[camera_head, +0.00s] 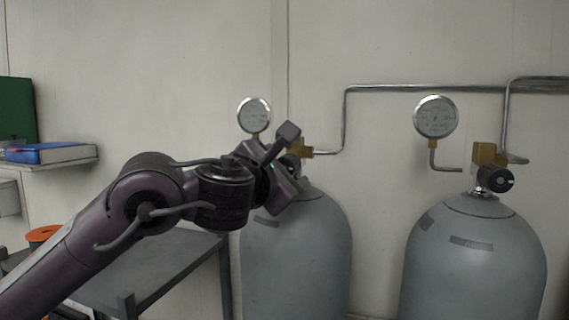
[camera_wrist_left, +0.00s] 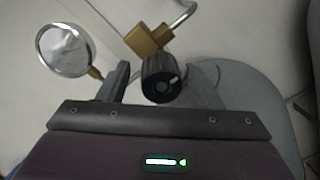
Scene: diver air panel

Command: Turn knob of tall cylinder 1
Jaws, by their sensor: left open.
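Two tall grey cylinders stand against the wall: the left cylinder (camera_head: 300,255) and the right cylinder (camera_head: 472,260). No number shows on either. My left gripper (camera_head: 290,150) is at the valve on top of the left cylinder and hides most of its black knob. A brass valve block (camera_wrist_left: 147,38) is behind the knob. The right cylinder has a similar black knob (camera_head: 496,179). My right gripper is not in view.
A round gauge (camera_head: 254,115) is just left of the left valve; another gauge (camera_head: 436,117) is by the right one. Metal pipes (camera_head: 420,87) run along the wall. A grey table (camera_head: 150,270) is below my left arm. A blue book (camera_head: 55,153) lies on a shelf.

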